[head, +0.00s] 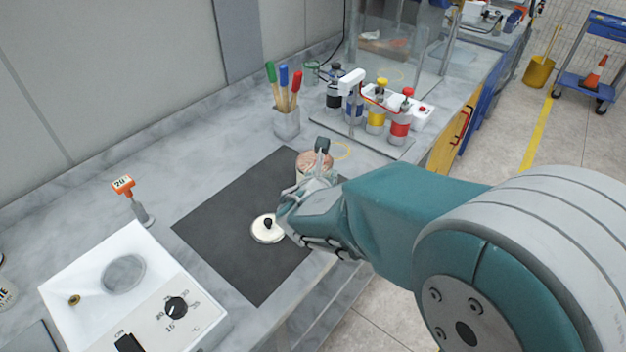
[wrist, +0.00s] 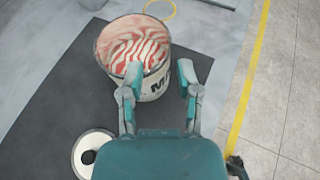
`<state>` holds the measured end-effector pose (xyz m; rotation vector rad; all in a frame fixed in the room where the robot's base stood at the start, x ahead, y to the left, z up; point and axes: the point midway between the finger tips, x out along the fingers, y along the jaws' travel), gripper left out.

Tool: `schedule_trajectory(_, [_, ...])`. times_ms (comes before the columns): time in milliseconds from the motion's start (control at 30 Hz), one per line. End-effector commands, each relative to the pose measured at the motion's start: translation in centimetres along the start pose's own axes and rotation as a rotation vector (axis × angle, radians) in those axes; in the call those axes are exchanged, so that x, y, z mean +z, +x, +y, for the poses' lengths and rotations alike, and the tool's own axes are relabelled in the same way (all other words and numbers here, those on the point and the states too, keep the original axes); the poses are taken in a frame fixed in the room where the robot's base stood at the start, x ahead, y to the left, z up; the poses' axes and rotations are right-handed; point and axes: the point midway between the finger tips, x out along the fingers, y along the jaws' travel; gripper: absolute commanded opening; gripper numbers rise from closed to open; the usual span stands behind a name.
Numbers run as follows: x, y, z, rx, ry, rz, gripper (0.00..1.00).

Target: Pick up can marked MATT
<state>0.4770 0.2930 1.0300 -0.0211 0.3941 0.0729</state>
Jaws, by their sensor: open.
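The can marked MATT (head: 314,163) stands upright at the far right end of the black mat (head: 215,223). It has no lid on, and its top shows swirled red and white paint. In the wrist view the can (wrist: 154,84) shows part of its label, with an "M" readable. My gripper (head: 303,191) is open. In the wrist view its two fingers (wrist: 158,82) reach toward the near side of the can, one overlapping its left part and one just right of it. I cannot tell whether they touch it. My gripper hides part of the can in the head view.
A white lid with a black knob (head: 267,230) lies on the mat, left of my gripper. A holder with coloured-handled brushes (head: 286,122) and a rack of colour bottles (head: 376,118) stand behind. A white heater unit (head: 130,285) is at front left. The counter edge runs along the right.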

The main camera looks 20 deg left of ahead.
Motion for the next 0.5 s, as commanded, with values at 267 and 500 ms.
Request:
schedule_trajectory(267, [0.1, 3.6, -0.5, -0.002, 0.005, 0.000, 0.44])
schedule_trajectory(500, [0.1, 5.6, -0.1, -0.001, 0.003, 0.000, 0.44])
